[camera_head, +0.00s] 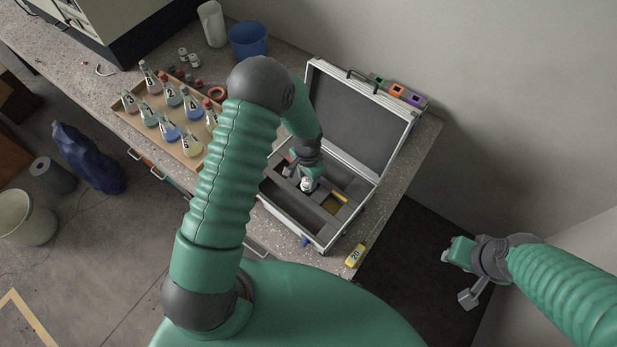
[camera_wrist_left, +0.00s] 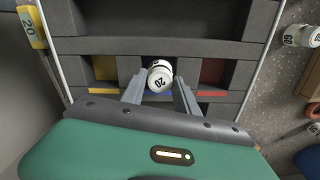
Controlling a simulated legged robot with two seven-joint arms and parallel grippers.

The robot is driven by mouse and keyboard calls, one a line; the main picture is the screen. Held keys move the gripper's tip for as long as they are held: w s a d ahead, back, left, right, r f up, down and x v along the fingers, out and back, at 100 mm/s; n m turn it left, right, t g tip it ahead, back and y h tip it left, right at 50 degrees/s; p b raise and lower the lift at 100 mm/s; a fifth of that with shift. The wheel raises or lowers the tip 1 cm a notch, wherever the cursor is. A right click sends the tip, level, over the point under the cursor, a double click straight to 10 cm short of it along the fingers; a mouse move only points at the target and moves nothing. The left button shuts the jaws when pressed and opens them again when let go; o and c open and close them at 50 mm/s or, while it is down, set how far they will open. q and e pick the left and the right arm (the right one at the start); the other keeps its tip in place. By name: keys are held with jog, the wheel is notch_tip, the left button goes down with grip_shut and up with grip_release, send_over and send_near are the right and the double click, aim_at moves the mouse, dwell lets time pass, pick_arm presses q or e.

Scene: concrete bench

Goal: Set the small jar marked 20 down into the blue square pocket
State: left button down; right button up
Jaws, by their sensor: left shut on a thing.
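The small white jar marked 20 (camera_wrist_left: 159,76) is between the two grey fingers of my left gripper (camera_wrist_left: 160,88), which is shut on it. In the head view the jar (camera_head: 307,185) and the left gripper (camera_head: 308,178) are inside the open case. The blue pocket's edge (camera_wrist_left: 160,97) shows just below the jar in the wrist view; the jar and fingers hide most of the pocket. I cannot tell whether the jar touches its floor. My right gripper (camera_head: 466,275) hangs over the dark floor at the right; its finger opening is unclear.
The case (camera_head: 372,190) has grey dividers, a yellow pocket (camera_wrist_left: 104,68) and a red pocket (camera_wrist_left: 212,72) beside the blue one. Its raised lid (camera_head: 358,120) stands behind. A tray of flasks (camera_head: 130,108) is left.

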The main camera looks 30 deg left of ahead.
pick_arm(q)
jog(key=shift+d, duration=0.1)
jog(key=shift+d+f+b, duration=0.2)
jog(key=shift+f+b, duration=0.1)
jog(key=shift+f, duration=0.15)
jog(key=c, duration=0.8)
grip_release()
jog(key=shift+c, duration=0.2)
jog(key=o, duration=0.6)
jog(key=shift+c, duration=0.2)
jog(key=shift+r, duration=0.1)
